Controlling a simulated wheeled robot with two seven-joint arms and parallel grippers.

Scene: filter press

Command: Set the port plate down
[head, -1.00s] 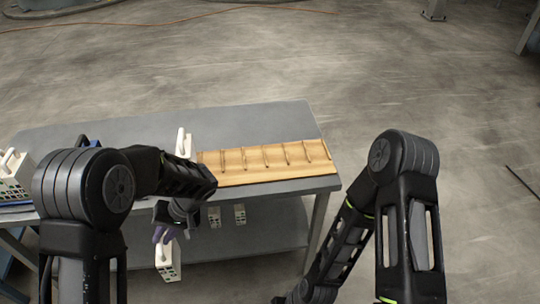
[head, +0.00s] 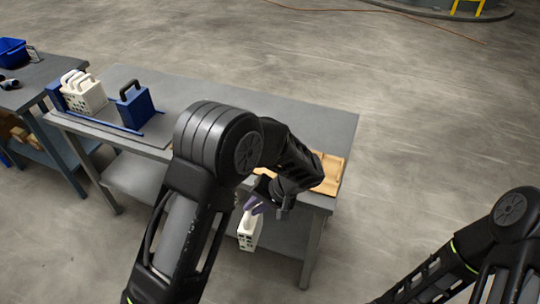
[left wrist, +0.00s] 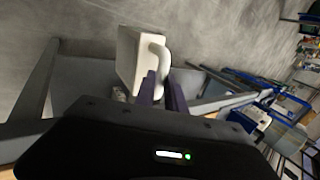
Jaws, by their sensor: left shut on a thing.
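My left gripper (head: 254,207) is shut on the handle of a white port plate (head: 247,236). The plate has a grid of holes and hangs in front of the table's front edge, apart from the tabletop. In the left wrist view the purple fingers (left wrist: 164,92) close on the plate's looped handle, and the white plate (left wrist: 127,58) shows beyond them. My right arm enters at the lower right, but its gripper is out of frame.
A grey table (head: 318,120) holds a tan slotted rack (head: 328,172), partly hidden by my left arm. At its left stand white plates (head: 88,97) and a blue block with a black handle (head: 135,106), beside blue rails. Another bench with a blue bin (head: 12,52) stands further left.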

